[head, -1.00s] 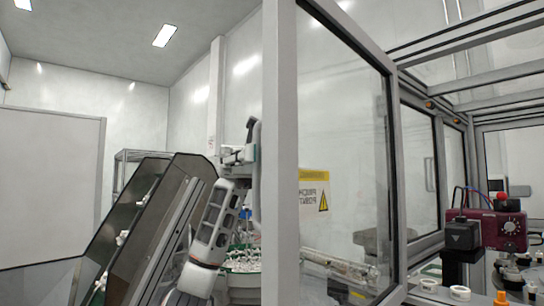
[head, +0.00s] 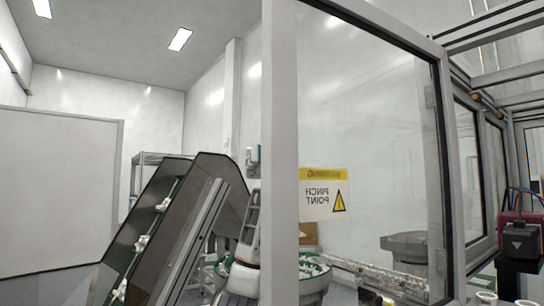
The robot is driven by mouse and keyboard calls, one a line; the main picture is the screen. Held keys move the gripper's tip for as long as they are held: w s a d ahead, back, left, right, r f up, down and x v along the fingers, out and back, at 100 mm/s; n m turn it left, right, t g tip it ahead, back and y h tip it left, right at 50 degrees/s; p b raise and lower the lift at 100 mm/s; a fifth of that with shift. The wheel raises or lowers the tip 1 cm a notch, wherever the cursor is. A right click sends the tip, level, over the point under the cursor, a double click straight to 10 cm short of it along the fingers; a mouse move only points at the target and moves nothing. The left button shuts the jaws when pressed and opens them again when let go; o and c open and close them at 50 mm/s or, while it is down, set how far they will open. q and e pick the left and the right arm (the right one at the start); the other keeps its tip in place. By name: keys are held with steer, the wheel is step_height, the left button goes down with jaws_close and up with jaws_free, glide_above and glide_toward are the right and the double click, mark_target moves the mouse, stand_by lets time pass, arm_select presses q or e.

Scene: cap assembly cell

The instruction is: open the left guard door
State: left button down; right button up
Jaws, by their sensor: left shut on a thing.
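The left guard door (head: 280,120) stands swung out toward me, a clear pane in a grey frame, hinged at the right on the cell frame. Its yellow and white pinch-point sign (head: 322,195) reads mirrored, so I see the pane from its back. My right gripper is not in view.
A tilted dark conveyor (head: 190,225) with white parts stands left of the door. A green-rimmed bowl (head: 312,275) and a metal bowl (head: 405,243) show behind the pane. A red and black device (head: 520,240) is at the right. A pale panel (head: 60,190) stands far left.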

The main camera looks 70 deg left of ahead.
arm_select(q)
steer(key=shift+a, duration=0.25)
steer(key=c, duration=2.5)
jaws_free()
steer(key=shift+d, duration=0.1)
steer(key=shift+v, duration=3.8)
steer(key=shift+r, duration=0.1)
